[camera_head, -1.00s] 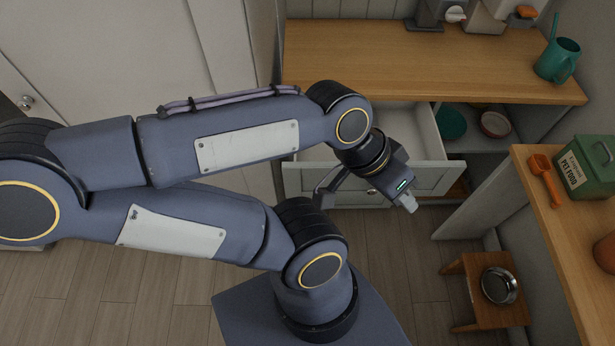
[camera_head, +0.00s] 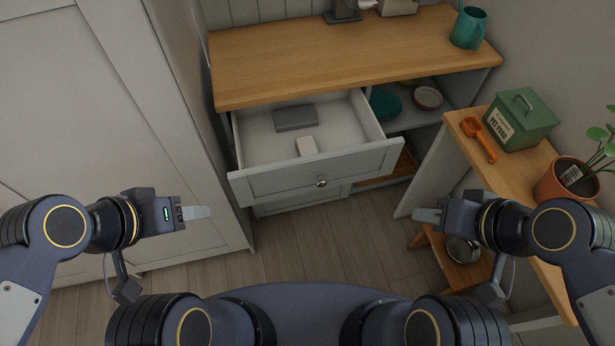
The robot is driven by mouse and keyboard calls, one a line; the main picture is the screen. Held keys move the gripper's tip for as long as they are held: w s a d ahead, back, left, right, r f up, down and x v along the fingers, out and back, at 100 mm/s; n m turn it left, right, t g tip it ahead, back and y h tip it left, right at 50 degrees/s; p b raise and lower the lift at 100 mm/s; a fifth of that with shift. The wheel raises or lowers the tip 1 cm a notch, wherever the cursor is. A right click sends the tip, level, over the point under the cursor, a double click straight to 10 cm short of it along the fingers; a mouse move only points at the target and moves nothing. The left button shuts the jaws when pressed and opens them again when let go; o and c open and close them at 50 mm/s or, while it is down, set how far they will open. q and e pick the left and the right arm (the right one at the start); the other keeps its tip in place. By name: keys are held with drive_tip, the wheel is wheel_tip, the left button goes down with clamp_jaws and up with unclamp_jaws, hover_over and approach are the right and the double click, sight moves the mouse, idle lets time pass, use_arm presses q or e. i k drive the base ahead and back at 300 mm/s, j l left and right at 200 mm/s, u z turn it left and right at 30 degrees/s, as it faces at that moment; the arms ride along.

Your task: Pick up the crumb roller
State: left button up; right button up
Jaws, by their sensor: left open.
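An open drawer (camera_head: 257,150) in the cabinet holds a flat grey item (camera_head: 296,118) towards its back and a small whitish block (camera_head: 306,146) nearer its front. I cannot tell whether either is the crumb roller. My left gripper (camera_head: 197,212) is open and empty, left of and below the drawer, pointing right. My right gripper (camera_head: 428,215) is right of and below the drawer, pointing left. Its fingers overlap edge-on, so their gap does not show. Neither gripper touches the drawer.
The wooden counter (camera_head: 330,60) overhangs the drawer's back. A teal watering can (camera_head: 468,28) stands on it. A side table (camera_head: 512,172) on the right bears a green pet food box (camera_head: 519,122), an orange scoop (camera_head: 478,140) and a potted plant (camera_head: 566,180). A tall cabinet door (camera_head: 90,120) stands left.

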sight(306, 145)
drive_tip(key=i+j+u, duration=0.35)
drive_tip(key=i+j, duration=0.35)
